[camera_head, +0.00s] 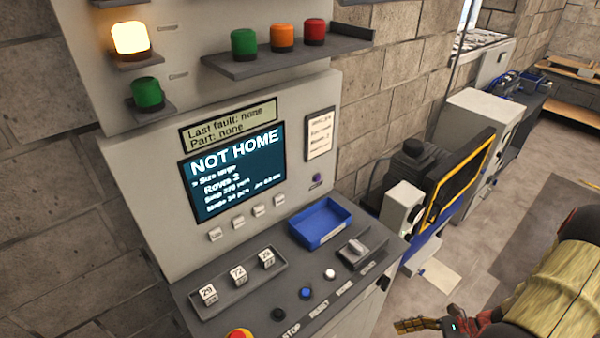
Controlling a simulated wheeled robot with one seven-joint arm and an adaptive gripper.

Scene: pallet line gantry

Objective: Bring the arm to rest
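The control cabinet's screen (236,170) reads "NOT HOME", with "Size large", "Row 2" and smaller blurred lines under it. On the sloping desk below is a row of controls: a black button (278,314) by "STOP", a blue button (305,293) by "RESET", a white button (329,273) by what looks like "HOME", and a grey switch or covered control (354,251) by what looks like "START". My gripper (404,326) shows at the bottom edge, right of the desk and apart from the buttons. It is partly cut off, and its opening is unclear.
A red-and-yellow stop knob (239,334) is at the bottom edge. The desk holds a blue tray (320,223) and a grey tray (237,283) with numbered blocks. A lamp (130,38) glows. Machines with a yellow-framed panel (458,180) stand right; open floor (520,225) lies beyond.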

